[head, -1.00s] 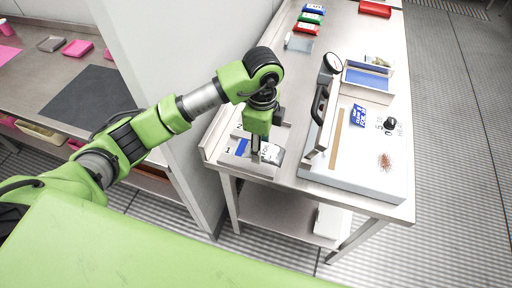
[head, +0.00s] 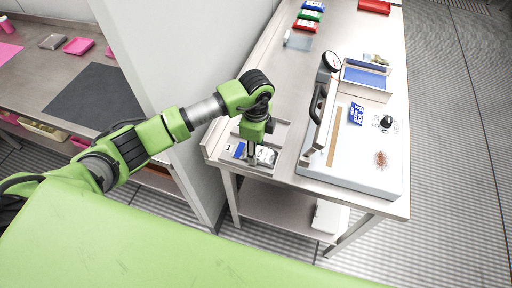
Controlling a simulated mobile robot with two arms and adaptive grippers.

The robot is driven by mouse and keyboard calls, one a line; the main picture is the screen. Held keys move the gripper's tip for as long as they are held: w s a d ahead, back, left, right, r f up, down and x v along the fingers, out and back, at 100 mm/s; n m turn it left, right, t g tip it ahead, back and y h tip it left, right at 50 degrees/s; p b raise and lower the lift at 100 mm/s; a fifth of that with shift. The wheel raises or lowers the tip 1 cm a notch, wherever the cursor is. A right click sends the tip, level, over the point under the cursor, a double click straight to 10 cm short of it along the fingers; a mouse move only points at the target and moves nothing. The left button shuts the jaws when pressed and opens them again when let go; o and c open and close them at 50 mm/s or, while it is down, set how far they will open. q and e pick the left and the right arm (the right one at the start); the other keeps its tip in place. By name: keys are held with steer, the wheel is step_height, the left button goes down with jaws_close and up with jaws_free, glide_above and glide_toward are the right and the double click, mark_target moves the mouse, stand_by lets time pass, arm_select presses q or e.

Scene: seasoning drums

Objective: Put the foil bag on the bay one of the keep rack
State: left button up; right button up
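The keep rack (head: 282,136) is a low metal holder at the near left corner of the steel table. Its bay one shows a label "1" (head: 228,148) and a blue strip. A small pale pack with dark print, seemingly the foil bag (head: 267,157), is at the rack's near side, right of the blue strip. My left gripper (head: 251,160) points down at this bay, its fingers up against the pack's left part. The fingers are seen nearly edge-on, so their opening and any hold on the pack cannot be told. My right gripper is not in view.
Red, green and blue packs (head: 309,17) lie at the back. A wall panel (head: 165,90) rises left of the table.

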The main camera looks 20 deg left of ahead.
arm_select(q)
steer(key=shift+o, duration=0.3)
steer(key=shift+r, duration=0.6)
step_height(320, 180, up, 11)
steer(key=b, duration=0.3)
steer(key=shift+s, duration=0.15)
